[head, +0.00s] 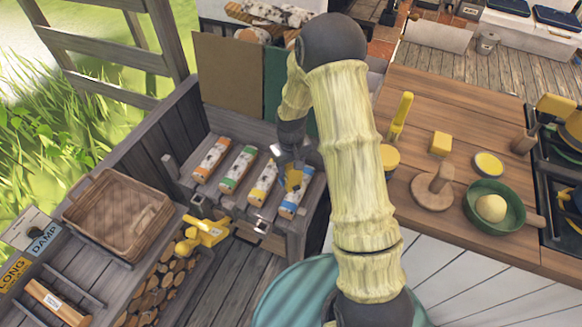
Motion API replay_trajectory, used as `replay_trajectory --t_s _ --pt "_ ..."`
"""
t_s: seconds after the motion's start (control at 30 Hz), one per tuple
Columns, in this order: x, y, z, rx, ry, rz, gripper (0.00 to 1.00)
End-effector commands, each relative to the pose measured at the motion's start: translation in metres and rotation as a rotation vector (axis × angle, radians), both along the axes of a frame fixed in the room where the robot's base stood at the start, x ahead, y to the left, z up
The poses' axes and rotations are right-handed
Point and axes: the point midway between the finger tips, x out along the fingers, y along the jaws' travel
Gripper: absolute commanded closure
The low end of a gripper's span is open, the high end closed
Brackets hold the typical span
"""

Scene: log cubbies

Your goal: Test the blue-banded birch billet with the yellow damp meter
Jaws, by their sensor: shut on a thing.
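My gripper (291,158) is shut on the yellow damp meter (294,179) and points down over the row of billets. The blue-banded birch billet (297,192) lies at the right end of the row on a grey wooden bench. The meter is over the upper left part of this billet and hides some of it. I cannot tell whether the meter touches the bark. To the left lie billets with a yellow band (263,184), a green band (238,169) and an orange band (210,160).
A yellow tool (203,236) sits at the bench's front, above stacked logs (165,283). A wicker basket (88,214) and a DAMP sign (46,238) are at left. A wooden counter (405,200) at right holds a green bowl (480,216) and small items.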

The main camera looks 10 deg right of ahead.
Motion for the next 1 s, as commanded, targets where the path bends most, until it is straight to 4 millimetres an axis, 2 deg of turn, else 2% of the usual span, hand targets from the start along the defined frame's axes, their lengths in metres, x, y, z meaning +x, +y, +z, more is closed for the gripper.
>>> replay_trajectory --t_s 0.17,1.0 --pt "-0.001 0.0 0.002 0.0 -0.001 0.0 0.87" --pt "0.0 0.0 -0.075 0.0 0.0 0.001 0.87"
